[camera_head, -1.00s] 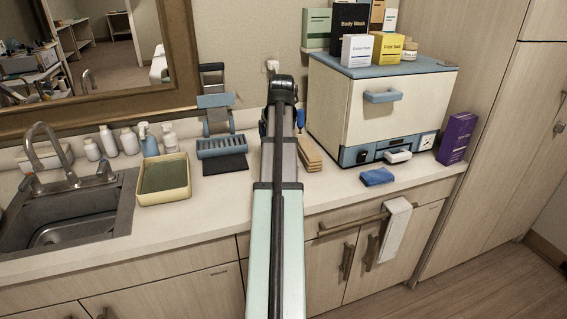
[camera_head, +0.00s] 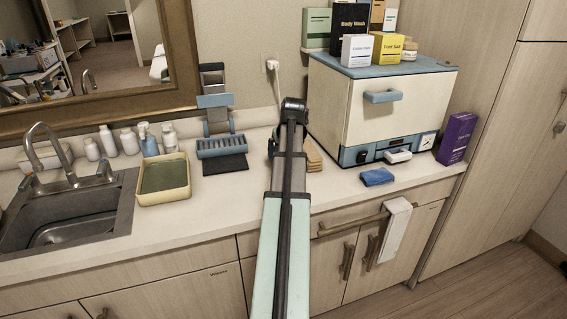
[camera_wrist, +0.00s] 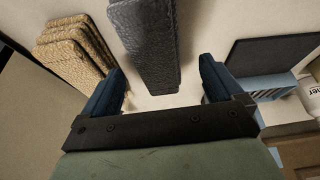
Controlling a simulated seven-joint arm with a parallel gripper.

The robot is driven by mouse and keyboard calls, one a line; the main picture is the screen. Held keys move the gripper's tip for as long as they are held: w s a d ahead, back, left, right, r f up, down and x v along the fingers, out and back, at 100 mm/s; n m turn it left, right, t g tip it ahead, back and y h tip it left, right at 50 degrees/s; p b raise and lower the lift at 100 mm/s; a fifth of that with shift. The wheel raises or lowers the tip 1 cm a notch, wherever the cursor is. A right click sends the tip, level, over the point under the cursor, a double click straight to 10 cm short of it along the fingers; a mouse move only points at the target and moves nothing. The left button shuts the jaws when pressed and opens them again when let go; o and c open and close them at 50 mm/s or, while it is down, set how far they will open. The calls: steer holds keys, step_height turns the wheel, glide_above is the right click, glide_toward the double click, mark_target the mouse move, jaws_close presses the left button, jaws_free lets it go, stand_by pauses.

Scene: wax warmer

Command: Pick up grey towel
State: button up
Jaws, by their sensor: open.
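A dark grey, textured folded towel (camera_wrist: 148,40) lies on the counter in the wrist view. It appears at the top middle, in line with the gap between my fingers. My gripper (camera_wrist: 162,78) is open, with one blue finger on each side and nothing held between them. The towel looks beyond the fingertips; whether they touch it I cannot tell.
A stack of tan pads (camera_head: 313,156) stands right of my arm, also in the wrist view (camera_wrist: 75,48). A dark mat (camera_head: 225,164) and blue rack (camera_head: 221,147) stand left. The white warmer (camera_head: 372,110) is behind right; a blue cloth (camera_head: 377,176) lies before it.

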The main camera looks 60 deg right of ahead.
steer(key=shift+x, duration=2.8)
steer(key=shift+d+r, duration=0.1)
steer(key=shift+d, duration=0.05)
steer(key=c, duration=1.1)
